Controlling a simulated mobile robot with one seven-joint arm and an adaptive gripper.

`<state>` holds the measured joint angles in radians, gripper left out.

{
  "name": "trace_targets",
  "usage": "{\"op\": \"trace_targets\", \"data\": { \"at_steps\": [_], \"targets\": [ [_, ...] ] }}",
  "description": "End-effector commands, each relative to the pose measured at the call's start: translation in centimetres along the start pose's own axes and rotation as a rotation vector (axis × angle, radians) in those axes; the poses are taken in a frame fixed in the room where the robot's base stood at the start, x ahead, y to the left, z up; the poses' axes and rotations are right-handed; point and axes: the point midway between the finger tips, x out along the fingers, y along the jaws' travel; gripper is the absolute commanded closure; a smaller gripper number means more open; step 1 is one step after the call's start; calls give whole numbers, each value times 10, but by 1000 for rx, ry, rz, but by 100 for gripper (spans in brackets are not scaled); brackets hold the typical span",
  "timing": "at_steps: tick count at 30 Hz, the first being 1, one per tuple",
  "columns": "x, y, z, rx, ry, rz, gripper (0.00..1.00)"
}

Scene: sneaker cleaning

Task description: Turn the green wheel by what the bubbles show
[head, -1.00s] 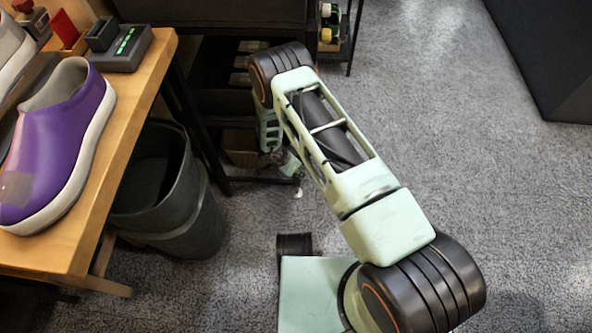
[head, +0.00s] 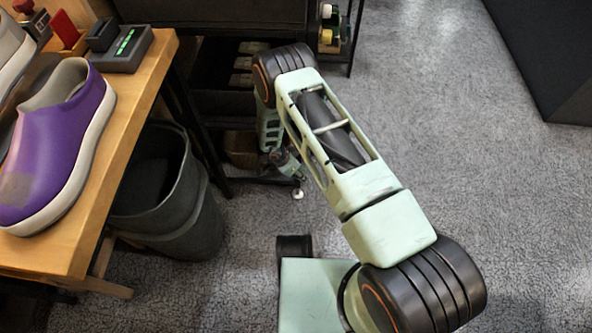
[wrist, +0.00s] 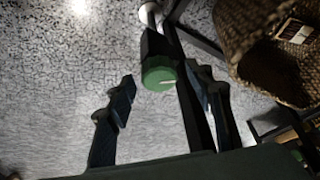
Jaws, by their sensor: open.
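The green wheel (wrist: 159,74) is a small ridged knob with a pale mark on its face, on a dark bar in the wrist view. My gripper (wrist: 160,80) is open, with one dark finger to the left of the wheel and the other close to its right side. I cannot tell whether the right finger touches it. In the head view my gripper (head: 284,163) is small and partly hidden low beside the dark rack. The wheel cannot be made out there. No bubbles can be made out in either view.
A woven basket (wrist: 275,58) is close on the right in the wrist view. In the head view, a wooden bench (head: 128,108) with a purple shoe (head: 60,145) stands left, and a dark bin (head: 190,225) is below it. Open carpet lies to the right.

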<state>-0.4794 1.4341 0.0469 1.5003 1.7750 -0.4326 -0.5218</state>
Motion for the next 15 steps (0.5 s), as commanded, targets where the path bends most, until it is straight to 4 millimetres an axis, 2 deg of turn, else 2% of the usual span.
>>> {"op": "trace_targets", "data": {
  "at_steps": [5, 8, 15],
  "targets": [
    [-3, 0, 0, 0, 0, 0, 52],
    [-11, 0, 0, 0, 0, 0, 52],
    [-52, 0, -1, 1, 0, -2, 52]
  ]
}}
